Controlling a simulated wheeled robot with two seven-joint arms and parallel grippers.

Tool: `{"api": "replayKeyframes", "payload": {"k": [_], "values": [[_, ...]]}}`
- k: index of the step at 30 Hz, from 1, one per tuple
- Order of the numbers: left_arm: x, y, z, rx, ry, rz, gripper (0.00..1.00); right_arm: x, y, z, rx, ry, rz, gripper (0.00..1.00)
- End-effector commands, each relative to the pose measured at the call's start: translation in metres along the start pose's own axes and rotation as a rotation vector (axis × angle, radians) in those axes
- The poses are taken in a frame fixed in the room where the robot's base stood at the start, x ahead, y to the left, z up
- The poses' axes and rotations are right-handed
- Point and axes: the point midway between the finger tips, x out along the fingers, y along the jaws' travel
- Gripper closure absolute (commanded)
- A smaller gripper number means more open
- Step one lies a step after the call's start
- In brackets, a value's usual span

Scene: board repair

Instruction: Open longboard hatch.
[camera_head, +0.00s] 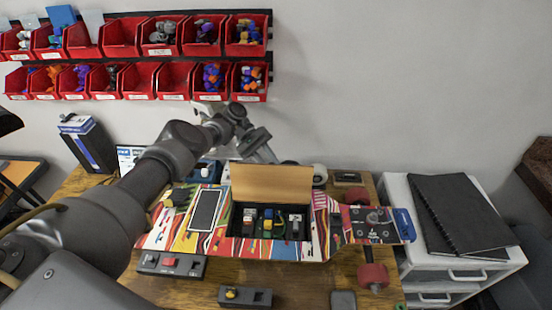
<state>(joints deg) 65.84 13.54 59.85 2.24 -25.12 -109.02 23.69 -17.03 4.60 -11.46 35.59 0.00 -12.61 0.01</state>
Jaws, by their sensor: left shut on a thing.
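The longboard (169,229) lies across the wooden table with its colourful graphic side up. Its hatch lid (271,183) stands raised at the back edge of the opening, its plain tan side facing me. The open compartment (270,221) below shows several small red, yellow and grey parts inside. My left gripper (262,158) is behind the top edge of the lid, shut on the lid. Its fingertips are partly hidden by the lid, so the exact contact is unclear. My right gripper is not in view.
A phone-like dark panel (204,209) lies on the board. Small devices (171,264) and (245,297) lie at the table's front. A red wheel (373,276) shows at the board's right. A white drawer cabinet (455,275) stands right. Red bins (140,80) hang on the wall.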

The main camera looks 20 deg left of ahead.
Motion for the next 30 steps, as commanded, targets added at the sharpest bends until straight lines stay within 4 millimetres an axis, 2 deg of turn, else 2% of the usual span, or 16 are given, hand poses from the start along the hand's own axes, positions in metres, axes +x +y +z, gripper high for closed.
{"api": "replayKeyframes", "payload": {"k": [12, 13, 18, 30], "values": [[-0.0001, -0.0025, 0.0001, -0.007, 0.001, 0.005, 1.0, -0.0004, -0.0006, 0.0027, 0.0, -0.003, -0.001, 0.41], [0.0, -0.0025, 0.0001, -0.007, 0.001, 0.005, 0.71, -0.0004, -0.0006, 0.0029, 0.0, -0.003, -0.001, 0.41], [0.0001, -0.0019, 0.0001, -0.006, -0.001, 0.004, 0.52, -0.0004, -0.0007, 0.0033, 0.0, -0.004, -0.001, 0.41], [0.0036, 0.0052, -0.004, 0.021, 0.013, -0.01, 0.52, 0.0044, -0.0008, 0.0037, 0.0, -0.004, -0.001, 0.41]]}}
